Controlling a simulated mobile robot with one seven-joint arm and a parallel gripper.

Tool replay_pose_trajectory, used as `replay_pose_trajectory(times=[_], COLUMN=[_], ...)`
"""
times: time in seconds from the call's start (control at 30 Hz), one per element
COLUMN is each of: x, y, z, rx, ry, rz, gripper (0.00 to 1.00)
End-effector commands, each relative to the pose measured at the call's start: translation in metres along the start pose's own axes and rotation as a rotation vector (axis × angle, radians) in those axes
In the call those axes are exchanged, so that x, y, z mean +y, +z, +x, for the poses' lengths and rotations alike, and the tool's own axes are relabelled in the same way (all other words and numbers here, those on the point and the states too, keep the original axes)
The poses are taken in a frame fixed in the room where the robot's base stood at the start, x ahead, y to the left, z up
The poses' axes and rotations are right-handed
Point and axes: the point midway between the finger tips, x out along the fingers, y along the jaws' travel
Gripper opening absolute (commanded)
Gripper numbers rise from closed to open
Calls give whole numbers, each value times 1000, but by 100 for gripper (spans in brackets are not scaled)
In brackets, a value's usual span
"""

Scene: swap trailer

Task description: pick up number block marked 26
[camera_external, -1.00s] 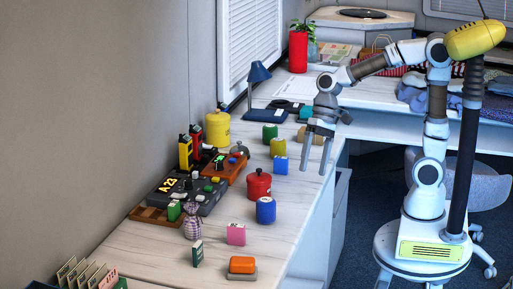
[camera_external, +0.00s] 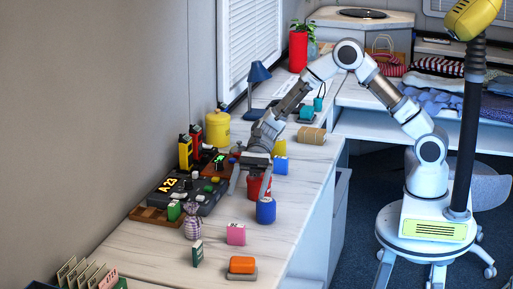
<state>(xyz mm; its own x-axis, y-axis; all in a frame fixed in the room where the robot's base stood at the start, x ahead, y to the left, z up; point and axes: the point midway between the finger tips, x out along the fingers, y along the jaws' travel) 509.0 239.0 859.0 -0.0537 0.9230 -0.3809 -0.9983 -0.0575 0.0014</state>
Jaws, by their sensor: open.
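Several coloured blocks with small markings stand on the long white counter; the markings are too small to read, so I cannot tell which is 26. They include a pink block (camera_external: 236,234), a dark green block (camera_external: 197,253), a blue block (camera_external: 280,166), a yellow block (camera_external: 280,147) and a small green block (camera_external: 174,210). My gripper (camera_external: 249,190) points down over the middle of the counter, open, with its fingers apart. It overlaps the red canister (camera_external: 254,188) in view and partly hides it. I cannot tell whether they touch. I see nothing held.
An orange object on a grey base (camera_external: 242,266) sits at the front. A dark console showing A-23 (camera_external: 185,190) and a yellow canister (camera_external: 218,130) line the wall side.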

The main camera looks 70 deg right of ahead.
Motion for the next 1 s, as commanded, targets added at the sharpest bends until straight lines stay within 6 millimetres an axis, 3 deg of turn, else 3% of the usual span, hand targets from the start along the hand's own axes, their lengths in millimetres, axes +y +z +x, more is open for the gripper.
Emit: replay_pose_trajectory(times=[0.5, 0.77, 1.0], x=[1, 1, 3], y=[-2, 0, 2], z=[103, 123, 158], rx=[1, 1, 1], ry=[4, 3, 4], rz=[-2, -3, -4], gripper=[91, 91, 91])
